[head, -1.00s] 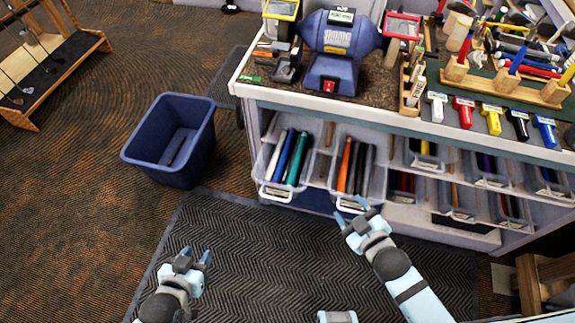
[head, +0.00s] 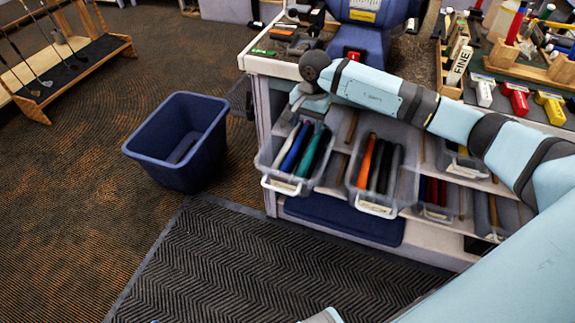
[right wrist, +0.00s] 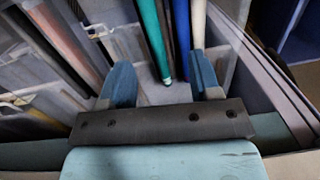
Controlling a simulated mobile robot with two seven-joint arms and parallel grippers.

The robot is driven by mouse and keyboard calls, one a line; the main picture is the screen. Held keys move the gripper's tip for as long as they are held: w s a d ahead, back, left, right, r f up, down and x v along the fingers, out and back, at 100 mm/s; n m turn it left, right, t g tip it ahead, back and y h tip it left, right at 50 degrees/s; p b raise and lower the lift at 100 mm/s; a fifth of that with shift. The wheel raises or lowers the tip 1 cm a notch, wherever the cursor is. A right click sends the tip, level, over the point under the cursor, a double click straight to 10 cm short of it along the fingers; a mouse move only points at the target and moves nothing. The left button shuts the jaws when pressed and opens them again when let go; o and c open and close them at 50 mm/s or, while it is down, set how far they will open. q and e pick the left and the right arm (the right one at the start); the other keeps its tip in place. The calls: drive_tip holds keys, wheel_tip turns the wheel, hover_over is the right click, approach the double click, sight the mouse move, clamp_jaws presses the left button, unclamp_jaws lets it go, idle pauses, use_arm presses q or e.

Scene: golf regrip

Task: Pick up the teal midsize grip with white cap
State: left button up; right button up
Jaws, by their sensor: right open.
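A teal grip (head: 313,153) lies in the left clear bin (head: 265,172) on the shelf under the bench, beside blue and black grips. My left gripper is out of view.
A second bin (head: 378,208) with orange and black grips stands just to the right. The bench top (head: 262,66) overhangs the bins. A blue waste bin (head: 150,160) stands on the floor at left. The dark mat (head: 230,260) in front is clear.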

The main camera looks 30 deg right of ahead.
drive_tip(key=d, duration=0.1)
hover_over(310, 152)
drive_tip(key=shift+h, duration=0.4)
drive_tip(key=f, duration=0.5)
drive_tip(key=f+b, duration=0.1)
drive_tip(key=f, duration=0.2)
drive_tip(key=shift+w+a, duration=0.15)
drive_tip(key=shift+a, duration=0.2)
drive_tip(key=shift+d+f+b, duration=0.2)
drive_tip(key=shift+f, duration=1.1)
drive_tip(key=shift+d+f+b, duration=0.15)
drive_tip(key=shift+f, duration=1.15)
drive_tip(key=c, duration=0.9)
